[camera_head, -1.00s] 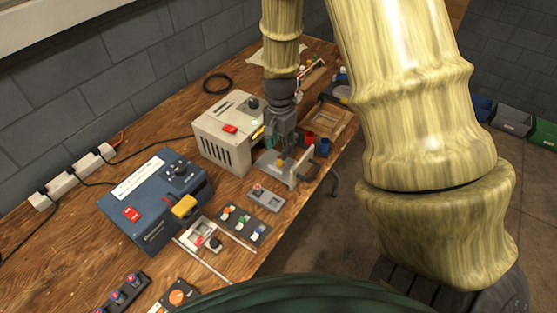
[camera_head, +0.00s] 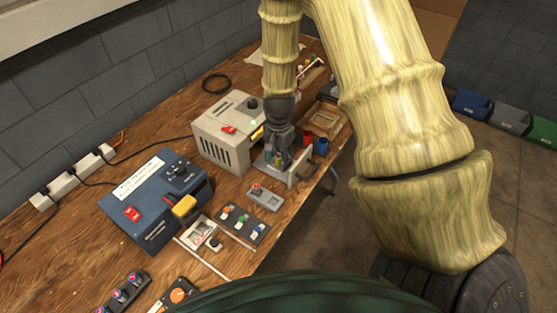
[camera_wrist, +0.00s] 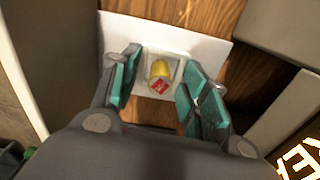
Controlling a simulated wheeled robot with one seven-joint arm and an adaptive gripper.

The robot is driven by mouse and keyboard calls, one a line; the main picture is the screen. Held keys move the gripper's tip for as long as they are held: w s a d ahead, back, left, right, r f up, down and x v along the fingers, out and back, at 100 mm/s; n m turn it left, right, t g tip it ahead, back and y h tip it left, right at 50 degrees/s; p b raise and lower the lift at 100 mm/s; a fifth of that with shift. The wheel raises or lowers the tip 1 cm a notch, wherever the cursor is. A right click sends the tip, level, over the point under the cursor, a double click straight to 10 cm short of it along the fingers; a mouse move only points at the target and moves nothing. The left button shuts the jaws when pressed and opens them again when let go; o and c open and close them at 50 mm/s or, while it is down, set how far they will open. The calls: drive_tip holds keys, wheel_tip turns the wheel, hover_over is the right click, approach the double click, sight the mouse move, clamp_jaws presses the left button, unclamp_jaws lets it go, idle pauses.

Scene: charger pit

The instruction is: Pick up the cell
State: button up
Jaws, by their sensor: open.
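The cell is a small yellow cylinder with a red patch. It shows best in the wrist view, where the cell (camera_wrist: 160,74) stands in a square pocket of a pale plate (camera_wrist: 185,42). My gripper (camera_wrist: 158,90) is open, with its teal-padded fingers on the left and right of the cell and gaps on both sides. In the head view my gripper (camera_head: 278,160) points down over the grey fixture (camera_head: 302,168) in front of the beige box, and the fingers mostly hide the cell.
A beige box (camera_head: 228,132) with a red switch stands directly beside the gripper. A blue box (camera_head: 160,200) and several small switch panels (camera_head: 243,222) sit nearer on the wooden bench. Red and blue cups (camera_head: 314,143) and a wooden tray (camera_head: 328,118) are to the right.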

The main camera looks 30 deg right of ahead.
clamp_jaws()
drive_tip(key=shift+r, duration=0.15)
